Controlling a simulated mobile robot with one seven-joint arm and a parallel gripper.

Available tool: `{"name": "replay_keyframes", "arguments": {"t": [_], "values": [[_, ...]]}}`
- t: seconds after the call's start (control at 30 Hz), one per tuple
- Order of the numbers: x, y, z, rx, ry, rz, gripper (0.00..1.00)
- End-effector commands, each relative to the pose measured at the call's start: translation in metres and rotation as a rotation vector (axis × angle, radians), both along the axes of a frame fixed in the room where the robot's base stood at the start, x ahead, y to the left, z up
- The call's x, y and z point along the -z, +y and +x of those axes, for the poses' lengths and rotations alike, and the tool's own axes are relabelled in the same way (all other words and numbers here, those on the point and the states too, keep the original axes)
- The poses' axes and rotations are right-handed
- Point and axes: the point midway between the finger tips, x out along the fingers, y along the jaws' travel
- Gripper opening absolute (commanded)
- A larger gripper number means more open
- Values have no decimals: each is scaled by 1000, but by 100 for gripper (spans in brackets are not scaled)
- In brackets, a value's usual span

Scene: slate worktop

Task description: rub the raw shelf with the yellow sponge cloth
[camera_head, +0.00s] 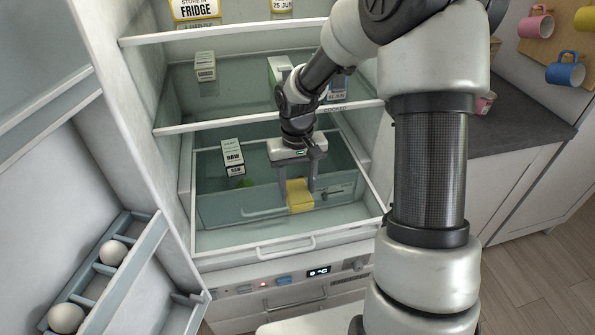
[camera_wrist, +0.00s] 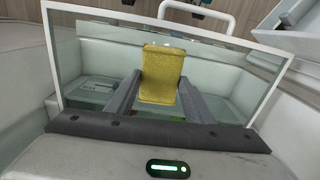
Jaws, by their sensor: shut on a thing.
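The yellow sponge cloth (camera_head: 300,196) is between the two fingers of my gripper (camera_head: 298,185), which is shut on it. In the wrist view the cloth (camera_wrist: 162,70) stands out between the fingertips. My gripper reaches down into the open fridge, over the lowest glass shelf (camera_head: 225,241), where a carton marked RAW (camera_head: 232,157) stands. The white rim (camera_wrist: 225,38) of this shelf shows in the wrist view. The cloth is low over the front part of the glass; I cannot tell whether it touches.
A middle shelf edge (camera_head: 230,124) marked COOKED lies above, with cartons (camera_head: 205,66). The open door holds eggs (camera_head: 113,253) at left. A dark worktop (camera_head: 515,125) is at right.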

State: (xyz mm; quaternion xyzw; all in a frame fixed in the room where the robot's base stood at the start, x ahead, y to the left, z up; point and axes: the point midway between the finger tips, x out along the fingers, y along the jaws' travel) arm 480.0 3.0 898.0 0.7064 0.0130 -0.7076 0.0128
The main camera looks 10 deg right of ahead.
Motion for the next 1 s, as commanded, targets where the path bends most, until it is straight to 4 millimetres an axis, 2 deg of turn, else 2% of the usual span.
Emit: {"name": "replay_keyframes", "arguments": {"t": [0.03,0.3,1.0], "values": [[-9,1,1,-1,-1,0,23],[-30,2,3,0,-3,0,23],[-31,3,-1,1,4,2,23]]}}
